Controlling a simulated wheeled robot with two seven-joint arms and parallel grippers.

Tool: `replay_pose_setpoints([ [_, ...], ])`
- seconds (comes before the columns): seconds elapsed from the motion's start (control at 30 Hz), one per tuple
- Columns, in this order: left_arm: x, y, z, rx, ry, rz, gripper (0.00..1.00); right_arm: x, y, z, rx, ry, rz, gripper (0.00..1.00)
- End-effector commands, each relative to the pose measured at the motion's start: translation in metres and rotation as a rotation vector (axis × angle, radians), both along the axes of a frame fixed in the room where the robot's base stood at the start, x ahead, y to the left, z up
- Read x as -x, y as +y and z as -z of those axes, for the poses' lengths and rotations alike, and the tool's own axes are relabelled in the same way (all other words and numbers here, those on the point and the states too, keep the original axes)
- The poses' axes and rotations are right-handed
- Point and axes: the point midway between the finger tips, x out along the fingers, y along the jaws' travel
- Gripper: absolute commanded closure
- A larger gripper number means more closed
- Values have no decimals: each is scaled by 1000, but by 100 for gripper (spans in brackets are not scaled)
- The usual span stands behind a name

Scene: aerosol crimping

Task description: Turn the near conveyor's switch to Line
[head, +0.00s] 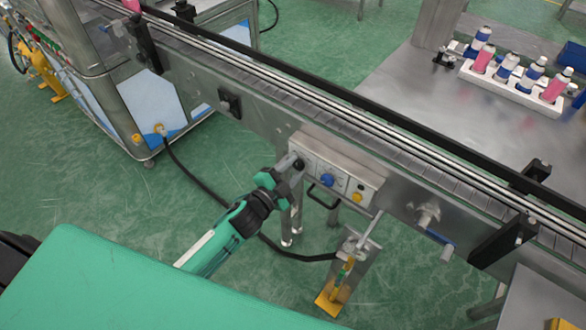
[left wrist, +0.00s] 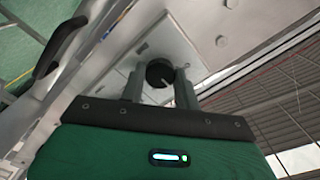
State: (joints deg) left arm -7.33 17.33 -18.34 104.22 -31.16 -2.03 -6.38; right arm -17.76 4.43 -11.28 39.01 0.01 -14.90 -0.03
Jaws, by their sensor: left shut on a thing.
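The near conveyor's switch is a black round knob (left wrist: 159,72) on the face of a grey control box (head: 345,170), at the box's left end. My left gripper (head: 291,166) reaches up to the knob from below left. In the left wrist view its two fingers (left wrist: 160,88) stand on either side of the knob and are shut on it. A pale pointer mark shows on the knob. The position labels are too small to read. The right gripper is in neither view.
A white rack (head: 513,92) of bottles stands on the table behind.

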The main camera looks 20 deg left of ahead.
Motion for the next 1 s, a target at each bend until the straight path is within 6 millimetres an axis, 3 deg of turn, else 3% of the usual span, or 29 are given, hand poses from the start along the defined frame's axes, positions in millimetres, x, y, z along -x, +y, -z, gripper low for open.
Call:
replay_pose_setpoints([
  [0.13,0,0,0,1,0,1,91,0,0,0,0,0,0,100],
  [0.17,0,0,0,1,0,1,64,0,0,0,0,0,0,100],
  [0.27,0,0,0,1,0,1,46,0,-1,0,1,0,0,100],
  [0.67,6,2,1,0,2,0,46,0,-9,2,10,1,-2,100],
  [1.0,56,20,3,-1,1,1,46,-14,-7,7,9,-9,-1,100],
])
